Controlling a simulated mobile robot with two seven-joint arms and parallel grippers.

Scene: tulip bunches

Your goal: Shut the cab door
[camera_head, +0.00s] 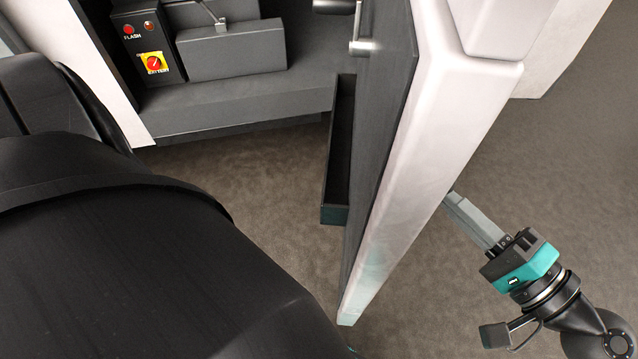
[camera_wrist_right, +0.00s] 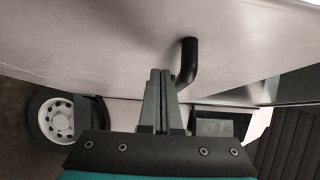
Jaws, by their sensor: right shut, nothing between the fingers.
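The cab door (camera_head: 440,130) stands open in the head view, with its white edge towards me and its dark inner face on the left. A silver inner handle (camera_head: 361,46) and a dark door pocket (camera_head: 334,213) are on that inner side. My right gripper (camera_head: 452,197) is on the outer side, its fingertips at the door's outer face; I cannot tell whether they touch. In the right wrist view the gripper (camera_wrist_right: 160,72) is shut and empty, pointing at the white outer panel (camera_wrist_right: 100,40). A black outer handle (camera_wrist_right: 188,65) is just right of the fingertips. My left gripper is not in view.
The cab interior is at upper left, with a grey step (camera_head: 250,105) and a control box (camera_head: 145,45) with a red and yellow battery switch. A dark seat-like shape (camera_head: 130,260) fills the left. A white wheel (camera_wrist_right: 58,120) shows in the wrist view. Brown ground lies right of the door.

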